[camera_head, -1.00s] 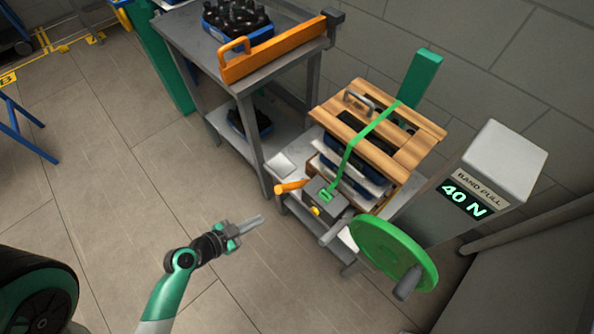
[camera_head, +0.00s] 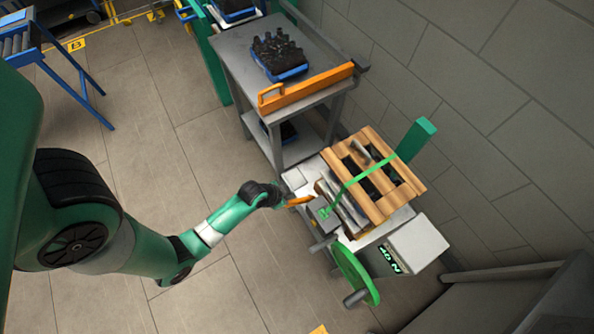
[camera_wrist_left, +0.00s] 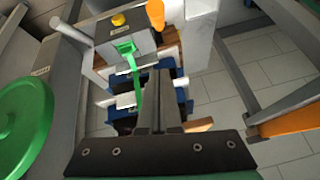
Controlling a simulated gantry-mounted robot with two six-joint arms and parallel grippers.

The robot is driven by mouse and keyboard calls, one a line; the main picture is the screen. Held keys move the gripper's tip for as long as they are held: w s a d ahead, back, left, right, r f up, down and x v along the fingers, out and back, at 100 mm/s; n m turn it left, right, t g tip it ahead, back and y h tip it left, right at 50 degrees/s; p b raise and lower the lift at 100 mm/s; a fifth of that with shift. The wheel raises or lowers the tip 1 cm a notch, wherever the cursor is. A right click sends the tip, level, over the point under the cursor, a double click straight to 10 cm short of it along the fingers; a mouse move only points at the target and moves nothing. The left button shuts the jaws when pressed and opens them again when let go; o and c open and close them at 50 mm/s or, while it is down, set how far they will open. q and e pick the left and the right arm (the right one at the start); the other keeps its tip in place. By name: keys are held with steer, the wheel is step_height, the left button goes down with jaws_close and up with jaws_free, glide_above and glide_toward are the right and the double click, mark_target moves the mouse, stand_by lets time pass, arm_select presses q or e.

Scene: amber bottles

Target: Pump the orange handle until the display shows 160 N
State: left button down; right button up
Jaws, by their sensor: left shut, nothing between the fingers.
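The orange handle (camera_head: 298,201) sticks out to the left from the grey tensioner box (camera_head: 322,214) beside the strapped stack. My left gripper (camera_head: 280,197) is close to the handle's free end in the head view; I cannot tell there whether they touch. In the left wrist view the handle (camera_wrist_left: 155,14) is at the top, apart from my shut, empty left gripper (camera_wrist_left: 160,75). The display (camera_head: 389,260), small and tilted, appears to read 40 N. The green band (camera_head: 352,182) runs from the box over the stack. My right gripper is out of view.
A green wheel (camera_head: 355,273) with a grey crank grip stands in front of the stack (camera_head: 400,190). A grey table (camera_head: 235,60) with an orange rail (camera_head: 310,88) and a blue crate of dark bottles (camera_head: 279,55) is behind. The floor at the left is open.

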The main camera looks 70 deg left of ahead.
mark_target(295, 202)
arm_select(q)
steer(key=shift+f, duration=0.15)
steer(key=b+x, duration=0.6)
steer(key=x, duration=0.4)
steer(key=shift+w+f+b, duration=0.1)
steer(key=shift+f+b, duration=0.2)
steer(key=shift+b, duration=0.1)
steer(key=shift+s+f, duration=0.3)
steer(key=shift+s, duration=0.25)
steer(key=shift+s+f, duration=0.35)
steer(key=shift+s, duration=0.2)
steer(key=shift+s+f, duration=0.3)
steer(key=shift+s, duration=0.05)
